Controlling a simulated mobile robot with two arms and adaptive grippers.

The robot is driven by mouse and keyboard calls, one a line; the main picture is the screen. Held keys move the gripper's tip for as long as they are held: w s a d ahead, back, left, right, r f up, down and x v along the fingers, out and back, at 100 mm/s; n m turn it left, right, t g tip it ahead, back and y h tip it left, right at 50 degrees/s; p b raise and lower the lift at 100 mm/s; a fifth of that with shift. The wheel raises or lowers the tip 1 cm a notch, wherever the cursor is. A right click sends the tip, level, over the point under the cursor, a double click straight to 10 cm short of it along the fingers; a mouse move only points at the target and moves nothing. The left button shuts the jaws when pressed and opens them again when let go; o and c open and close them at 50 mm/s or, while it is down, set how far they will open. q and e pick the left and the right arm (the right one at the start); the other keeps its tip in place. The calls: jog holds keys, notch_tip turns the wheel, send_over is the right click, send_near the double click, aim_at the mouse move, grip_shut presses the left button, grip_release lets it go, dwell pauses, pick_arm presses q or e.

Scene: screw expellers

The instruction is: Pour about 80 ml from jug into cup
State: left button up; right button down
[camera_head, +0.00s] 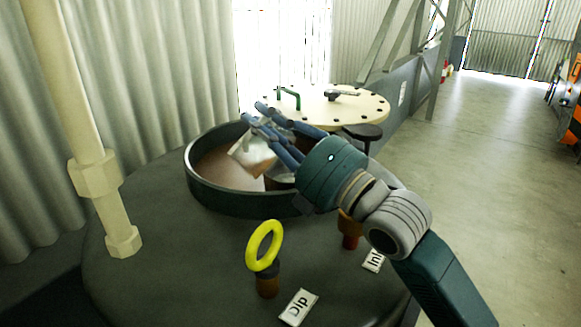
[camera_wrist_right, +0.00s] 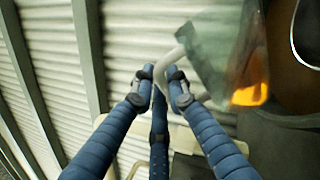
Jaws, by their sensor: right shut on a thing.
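My right gripper (camera_head: 256,116) reaches over the round open tank from the right. In the right wrist view its blue fingers (camera_wrist_right: 160,76) are closed around the pale curved handle of the jug (camera_wrist_right: 215,45). The jug is clear, and an orange-brown patch shows at its lower edge there. In the head view the jug (camera_head: 252,153) hangs tilted over the tank opening, partly hidden by the fingers. A small grey form (camera_head: 281,183) shows below the fingers at the tank's near right; I cannot tell if it is the cup. My left gripper is not in view.
The dark tank rim (camera_head: 215,199) surrounds brown contents. A yellow ring handle (camera_head: 264,246) and a "Dip" label (camera_head: 299,307) stand in front on the tank top. A cream bolted lid (camera_head: 330,107) lies behind. A pale vertical pipe (camera_head: 92,172) stands at left.

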jog(key=shift+w+d+f+m+t+h+p, duration=0.1)
jog(key=shift+w+d+m+t+h+p, duration=0.2)
jog(key=shift+m, duration=0.6)
jog(key=shift+w+d+f+m+t+h+p, duration=0.15)
jog(key=shift+w+d+m+t, duration=0.25)
jog(key=shift+m, duration=0.5)
jog(key=shift+w+d+r+m+t+p, duration=0.25)
jog(key=shift+d+m+p, duration=0.2)
jog(key=shift+m, duration=0.25)
dwell(0.8)
jog(key=n, duration=0.1)
jog(key=s+a+n+g+b, duration=0.1)
jog(key=n+y+b, duration=0.1)
jog(key=shift+s+a+f+n+g, duration=0.15)
jog(key=shift+s+a+n+g, duration=0.1)
jog(key=shift+n, duration=0.05)
jog(key=shift+s+a+n, duration=0.1)
jog(key=shift+a+n, duration=0.15)
jog(key=shift+n, duration=0.15)
jog(key=shift+s+a, duration=0.1)
jog(key=shift+s+a+n+g, duration=0.25)
jog(key=shift+n+g, duration=0.25)
jog(key=shift+n, duration=0.5)
jog(key=shift+a+f+n, duration=0.1)
jog(key=shift+a+n, duration=0.1)
jog(key=shift+n, duration=0.2)
jog(key=shift+s+a+f+n+g+y, duration=0.25)
jog(key=shift+n+g, duration=0.15)
jog(key=shift+n, duration=0.2)
